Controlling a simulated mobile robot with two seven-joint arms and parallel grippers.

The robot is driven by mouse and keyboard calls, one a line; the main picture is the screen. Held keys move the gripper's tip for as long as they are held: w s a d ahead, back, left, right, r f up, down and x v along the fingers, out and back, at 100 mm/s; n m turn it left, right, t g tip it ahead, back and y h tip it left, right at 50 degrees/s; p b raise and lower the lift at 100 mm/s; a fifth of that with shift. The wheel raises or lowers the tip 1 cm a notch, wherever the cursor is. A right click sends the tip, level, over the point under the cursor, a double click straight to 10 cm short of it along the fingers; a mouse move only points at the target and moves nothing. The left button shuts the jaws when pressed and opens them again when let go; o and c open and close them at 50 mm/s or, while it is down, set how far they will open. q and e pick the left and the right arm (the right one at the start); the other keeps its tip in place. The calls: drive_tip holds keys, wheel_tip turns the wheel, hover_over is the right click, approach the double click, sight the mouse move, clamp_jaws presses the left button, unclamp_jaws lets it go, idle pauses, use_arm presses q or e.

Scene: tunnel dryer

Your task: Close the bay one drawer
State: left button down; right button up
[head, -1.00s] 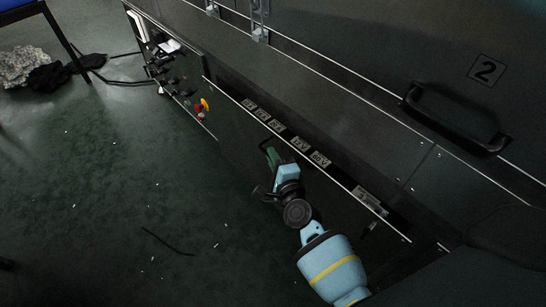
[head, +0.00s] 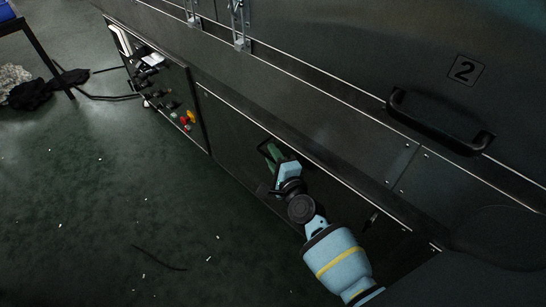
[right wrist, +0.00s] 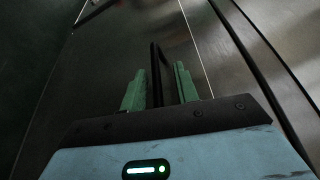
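The bay one drawer's dark front panel (head: 232,128) runs along the lower part of the machine in the head view. Its thin pale top edge lies against the machine body, with no open gap visible. My right gripper (head: 268,150) is at this front, with its green fingers by the dark drawer handle. In the right wrist view, the handle bar (right wrist: 156,75) stands between the two green fingers of my right gripper (right wrist: 160,90). The fingers are apart, with space beside the bar. My left gripper is not in view.
A control panel (head: 172,95) with knobs and red and yellow buttons is left of the drawer. Above is a panel marked 2 with a black handle (head: 437,122). The green floor (head: 90,210) is mostly clear, with a dark strip (head: 160,260) and small scraps.

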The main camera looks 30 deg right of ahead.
drive_tip(key=s+p, duration=0.2)
drive_tip(key=s, duration=0.5)
drive_tip(key=shift+s+a+r, duration=0.15)
drive_tip(key=shift+s+r, duration=0.15)
drive_tip(key=shift+s, duration=0.1)
idle(0.3)
